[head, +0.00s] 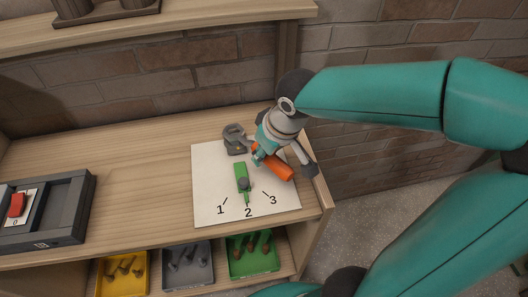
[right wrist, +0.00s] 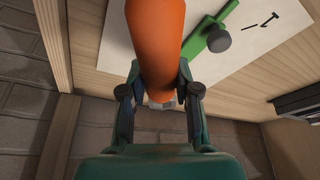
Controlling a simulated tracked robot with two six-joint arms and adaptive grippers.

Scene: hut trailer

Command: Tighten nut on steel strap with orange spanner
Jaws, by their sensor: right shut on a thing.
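My right gripper (head: 262,155) is above the white board and shut on the orange spanner (head: 275,167). The spanner's thick orange handle (right wrist: 155,40) lies between the two fingers in the right wrist view. Its working end is not clear to me. A grey metal piece (head: 235,139) stands at the back of the board, just left of the gripper; it may be the steel strap's fixture. I cannot make out the nut. A green pointer with a grey knob (head: 243,183) lies in front, pointing near mark 2. My left gripper is not in view.
The white board (head: 208,180) carries marks 1, 2 and 3. A dark box with a red switch (head: 17,205) stands at the left. Yellow (head: 140,285), grey (head: 205,275) and green (head: 272,265) bins of bolts sit below. The bench's middle is clear.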

